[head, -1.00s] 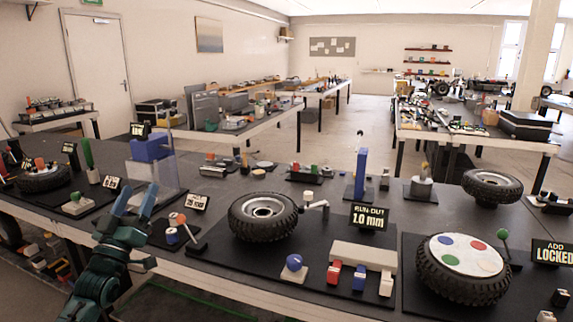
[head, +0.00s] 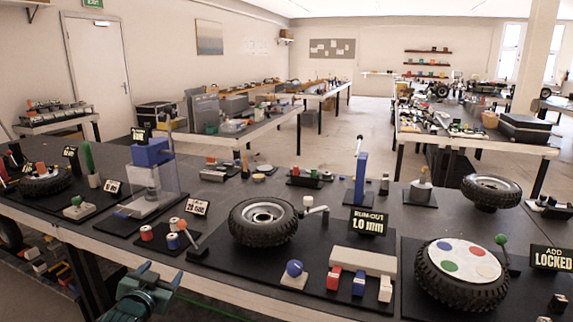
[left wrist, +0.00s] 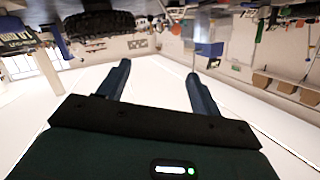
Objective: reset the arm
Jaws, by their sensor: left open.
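My left gripper (head: 160,273) is at the bottom of the head view, left of centre, in front of the workbench's near edge. Its jaws are open, and nothing shows between them. In the left wrist view the two blue fingers (left wrist: 158,72) stand apart with a pale background between them, and that picture looks upside down. Most of my left arm is cut off by the lower edge of the head view. My right gripper is not in view.
The dark workbench (head: 215,262) is close by, crowded with a tyre (head: 263,222), a wheel with a coloured disc (head: 462,272), a blue block stand (head: 152,152) and small spools (head: 147,232).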

